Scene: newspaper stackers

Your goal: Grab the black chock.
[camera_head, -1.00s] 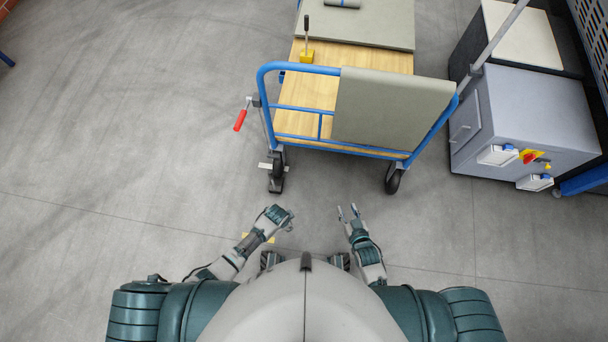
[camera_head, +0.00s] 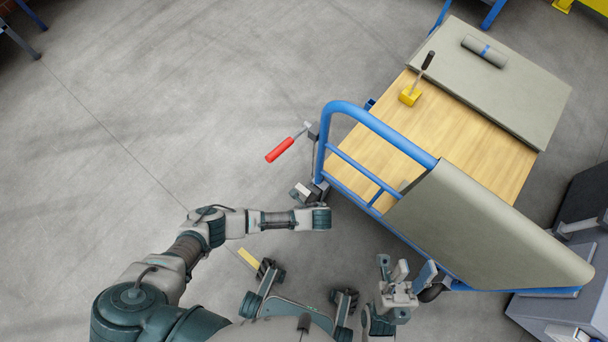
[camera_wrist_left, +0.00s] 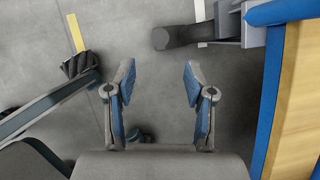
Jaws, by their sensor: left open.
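A dark elongated piece (camera_wrist_left: 184,36) shows at the top of the left wrist view, beside the cart's corner; I cannot tell whether it is the black chock or part of a caster. In the head view this corner (camera_head: 303,193) is partly hidden by my left forearm. My left gripper (camera_wrist_left: 158,80) is open and empty, with bare floor between its fingers and the dark piece ahead of it, apart. In the head view the left gripper (camera_head: 320,217) points down and its fingers are hidden. My right gripper (camera_head: 405,268) is open and empty beside the cart's near end.
The blue-framed cart (camera_head: 362,117) stands right of my left arm, with a grey panel (camera_head: 470,225) over its handle. A red-handled lever (camera_head: 281,149) sticks out from its left side. A grey cabinet (camera_head: 545,310) is at lower right.

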